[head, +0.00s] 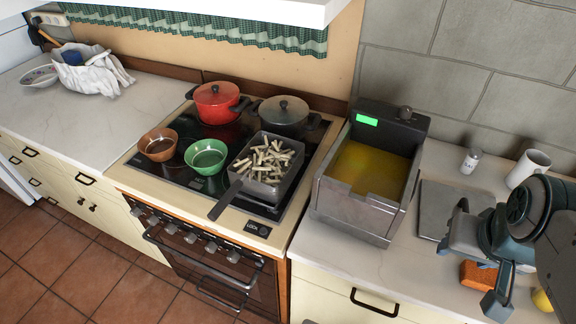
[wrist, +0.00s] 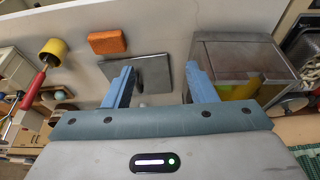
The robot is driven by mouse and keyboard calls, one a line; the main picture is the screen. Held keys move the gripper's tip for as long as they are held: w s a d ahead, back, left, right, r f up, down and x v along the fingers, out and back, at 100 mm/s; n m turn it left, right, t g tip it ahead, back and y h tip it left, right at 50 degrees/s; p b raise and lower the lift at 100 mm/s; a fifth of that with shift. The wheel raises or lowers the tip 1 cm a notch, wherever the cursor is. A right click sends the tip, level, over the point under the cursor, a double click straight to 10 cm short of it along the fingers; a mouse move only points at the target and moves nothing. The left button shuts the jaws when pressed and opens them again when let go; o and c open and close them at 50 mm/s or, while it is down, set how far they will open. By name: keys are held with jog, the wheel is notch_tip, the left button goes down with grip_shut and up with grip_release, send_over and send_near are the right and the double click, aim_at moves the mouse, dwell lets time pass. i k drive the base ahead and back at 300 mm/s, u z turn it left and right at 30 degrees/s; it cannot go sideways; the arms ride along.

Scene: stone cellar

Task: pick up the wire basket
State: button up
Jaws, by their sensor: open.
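The wire basket (head: 281,188) appears to be the dark grey square one with a long handle (head: 225,201), full of pale sticks, on the right front of the black cooktop. Its handle points toward the front left edge of the stove. I cannot make out its mesh. My gripper (head: 480,256) is open and empty over the right counter, well to the right of the basket, with the fryer between them. In the wrist view my gripper's two blue fingers (wrist: 160,88) stand apart with nothing between them.
The fryer (head: 336,200) with yellow oil stands right of the stove; it also shows in the wrist view (wrist: 225,52). A red pot (head: 217,101), dark pot (head: 283,115), brown bowl (head: 158,145) and green bowl (head: 206,157) crowd the cooktop. An orange sponge (head: 477,274) lies near my gripper.

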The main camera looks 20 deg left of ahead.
aim_at(265, 168)
jog(key=z, duration=0.75)
jog(key=k, duration=1.05)
jog(key=u, duration=0.95)
jog(key=i, duration=0.5)
jog(key=z, duration=0.05)
